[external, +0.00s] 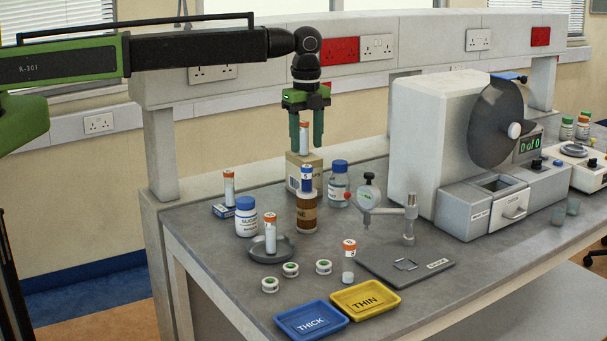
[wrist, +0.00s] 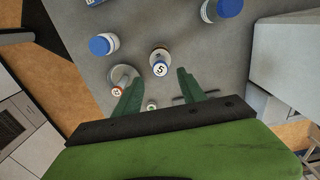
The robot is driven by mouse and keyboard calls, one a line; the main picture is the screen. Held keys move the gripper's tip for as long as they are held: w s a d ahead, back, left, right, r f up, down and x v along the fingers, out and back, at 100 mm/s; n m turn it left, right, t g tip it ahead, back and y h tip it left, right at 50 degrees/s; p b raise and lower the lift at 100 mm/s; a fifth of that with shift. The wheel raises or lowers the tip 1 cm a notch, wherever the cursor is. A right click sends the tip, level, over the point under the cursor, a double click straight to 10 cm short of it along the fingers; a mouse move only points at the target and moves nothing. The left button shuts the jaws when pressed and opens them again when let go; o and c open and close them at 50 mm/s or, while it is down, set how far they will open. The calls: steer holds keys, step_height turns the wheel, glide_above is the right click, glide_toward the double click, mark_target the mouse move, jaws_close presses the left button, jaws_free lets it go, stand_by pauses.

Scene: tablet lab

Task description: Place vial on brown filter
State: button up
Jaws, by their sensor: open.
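A brown cylinder (external: 306,222), with a band ending in "NE", stands on the bench. A blue vial marked 5 (external: 307,178) appears upright on top of it; the vial's numbered end (wrist: 160,69) shows in the wrist view. My gripper (external: 305,146) is open above it, and its fingers (wrist: 159,76) are apart and empty. In the external view an orange-topped vial (external: 304,137) shows between the fingers; its support is unclear. Other orange-topped vials stand on a grey dish (external: 288,249), on a blue box (external: 225,211) and on the bench (external: 349,260).
A sugar jar (external: 246,222) is left of the cylinder, a blue-capped bottle (external: 338,190) right and a cardboard box (external: 316,167) behind. Blue (external: 290,325) and yellow (external: 380,303) trays lie in front. A large machine (external: 430,140) blocks the right.

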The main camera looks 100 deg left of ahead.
step_height(320, 180, up, 2)
steer(key=shift+r+p, duration=0.1)
steer(key=shift+p, duration=0.3)
steer(key=shift+f, duration=0.2)
steer(key=s+d+n, duration=0.3)
steer(key=s+d, duration=0.4)
steer(key=d, duration=0.5)
steer(key=s+d+n, duration=0.3)
steer(key=s+d, duration=0.3)
steer(key=d, duration=0.6)
steer(key=s+d+n, duration=0.3)
steer(key=s+d, duration=0.4)
steer(key=d, duration=0.5)
step_height(320, 180, down, 18)
steer(key=b, duration=1.8)
steer(key=shift+a+f+b, duration=0.15)
steer(key=shift+f+b, duration=0.05)
steer(key=shift+b, duration=0.15)
